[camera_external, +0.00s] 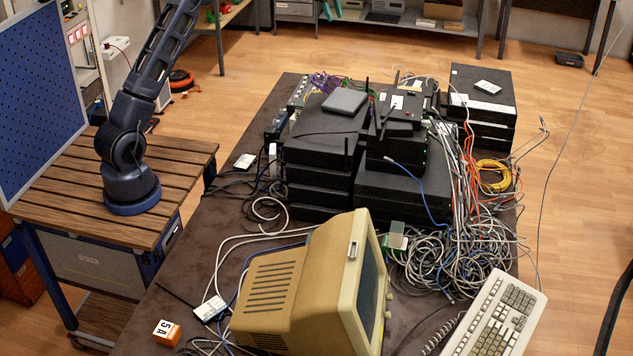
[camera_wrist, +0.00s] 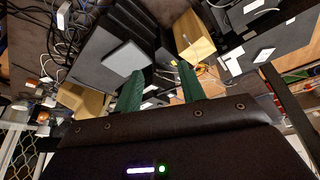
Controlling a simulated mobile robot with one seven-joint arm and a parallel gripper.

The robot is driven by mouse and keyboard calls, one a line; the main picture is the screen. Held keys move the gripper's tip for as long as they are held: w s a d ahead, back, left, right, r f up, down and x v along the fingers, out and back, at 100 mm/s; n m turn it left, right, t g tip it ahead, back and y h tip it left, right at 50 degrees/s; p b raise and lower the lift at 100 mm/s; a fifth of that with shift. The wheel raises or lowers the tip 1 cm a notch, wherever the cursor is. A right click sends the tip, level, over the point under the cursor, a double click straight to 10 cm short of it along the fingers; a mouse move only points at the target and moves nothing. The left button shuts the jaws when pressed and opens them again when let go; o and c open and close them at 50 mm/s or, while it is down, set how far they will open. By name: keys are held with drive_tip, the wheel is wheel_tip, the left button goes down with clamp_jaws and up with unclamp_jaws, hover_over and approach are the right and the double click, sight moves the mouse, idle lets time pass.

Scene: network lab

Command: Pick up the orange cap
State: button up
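A small block (camera_external: 166,333) with orange and white faces, marked with dark characters, sits on the dark table at the lower left in the external view. It is the only thing there that resembles an orange cap; I cannot tell if it is a cap. I cannot make it out surely in the wrist view. My gripper (camera_wrist: 159,68) shows in the wrist view as two green fingers set well apart, with nothing held between them. In the external view my arm runs out of the top edge, so the gripper is out of frame there.
A beige monitor (camera_external: 275,297) stands right of the block, with a white card (camera_external: 210,308) and cables between. Stacked black network boxes (camera_external: 318,160) fill the table's middle. Tangled cables (camera_external: 440,255) and a keyboard (camera_external: 497,318) lie at right. A wooden-topped bench (camera_external: 75,185) stands at left.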

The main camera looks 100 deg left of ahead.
drive_tip(key=shift+w+d+f, duration=0.3)
drive_tip(key=shift+w+f, duration=0.3)
drive_tip(key=shift+f, duration=7.2)
drive_tip(key=shift+w+d+f, duration=0.3)
drive_tip(key=shift+w+f, duration=0.25)
drive_tip(key=shift+f, duration=7.3)
drive_tip(key=shift+w+d+f, duration=0.3)
drive_tip(key=shift+w+f, duration=0.3)
drive_tip(key=shift+f, duration=7.2)
clamp_jaws()
